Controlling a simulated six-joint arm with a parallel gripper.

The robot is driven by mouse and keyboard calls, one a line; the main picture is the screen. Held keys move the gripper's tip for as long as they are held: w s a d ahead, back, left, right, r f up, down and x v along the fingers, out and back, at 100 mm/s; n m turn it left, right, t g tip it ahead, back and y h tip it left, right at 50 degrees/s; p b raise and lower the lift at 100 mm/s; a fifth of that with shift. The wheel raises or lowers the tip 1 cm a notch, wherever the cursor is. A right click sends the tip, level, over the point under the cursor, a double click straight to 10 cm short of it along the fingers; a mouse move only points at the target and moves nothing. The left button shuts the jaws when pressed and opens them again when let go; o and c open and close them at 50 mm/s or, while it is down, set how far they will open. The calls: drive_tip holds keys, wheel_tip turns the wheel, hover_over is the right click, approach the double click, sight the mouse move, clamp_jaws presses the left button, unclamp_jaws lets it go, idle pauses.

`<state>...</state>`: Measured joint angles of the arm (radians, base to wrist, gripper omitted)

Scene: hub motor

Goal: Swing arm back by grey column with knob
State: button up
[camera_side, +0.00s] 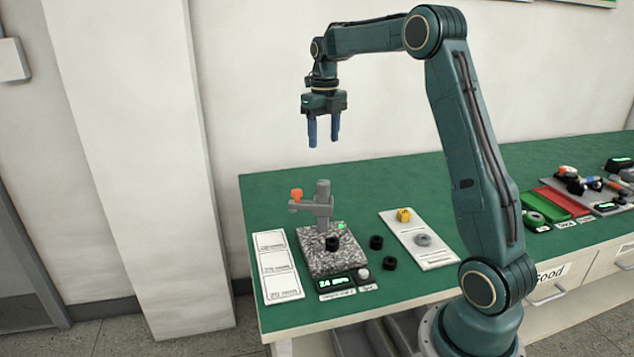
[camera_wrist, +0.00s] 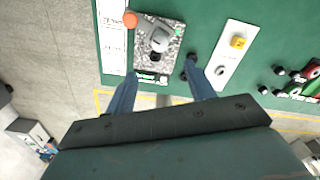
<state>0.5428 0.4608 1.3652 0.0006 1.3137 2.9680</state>
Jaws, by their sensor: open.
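The grey column (camera_side: 322,203) stands upright at the back of a speckled stone base (camera_side: 345,258). A grey arm with an orange knob (camera_side: 296,194) reaches out from it to the left. A black ring (camera_side: 332,243) sits on the base in front of the column. In the wrist view the column (camera_wrist: 160,38) shows from above, with the orange knob (camera_wrist: 130,19) at its upper left. My gripper (camera_side: 324,143) is open and empty, well above the column. Its blue fingers also show in the wrist view (camera_wrist: 163,88), apart, with nothing between them.
Two black rings (camera_side: 376,242) lie right of the base. A white panel (camera_side: 420,243) holds a yellow part and a grey ring. White cards (camera_side: 275,262) lie at the left. A lit display (camera_side: 336,284) is at the base's front. Green and red trays (camera_side: 562,203) are farther right.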

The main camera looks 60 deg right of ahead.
drive_tip(key=shift+c, duration=0.4)
drive_tip(key=c, duration=0.4)
drive_tip(key=shift+w+a+f+n, duration=0.15)
drive_tip(key=shift+a+n, duration=0.1)
drive_tip(key=shift+n, duration=0.05)
drive_tip(key=c, duration=0.7)
drive_tip(key=w+a+f+n+h, duration=0.1)
drive_tip(key=w+a+f+n, duration=0.1)
drive_tip(key=a+n, duration=0.3)
drive_tip(key=f+n, duration=0.1)
drive_tip(key=n, duration=0.2)
drive_tip(key=shift+w+f+t, duration=0.3)
drive_tip(key=shift+w+f, duration=0.05)
drive_tip(key=shift+f, duration=0.05)
drive_tip(key=a+f+n+h, duration=0.1)
drive_tip(key=a+n, duration=0.3)
drive_tip(key=n, duration=0.5)
drive_tip(key=a+f+n+t+h, duration=0.1)
drive_tip(key=a+f+n, duration=0.3)
drive_tip(key=n, duration=0.5)
drive_tip(key=shift+w+a+f+h, duration=0.25)
drive_tip(key=shift+w+a+h, duration=0.15)
drive_tip(key=shift+w+h, duration=0.1)
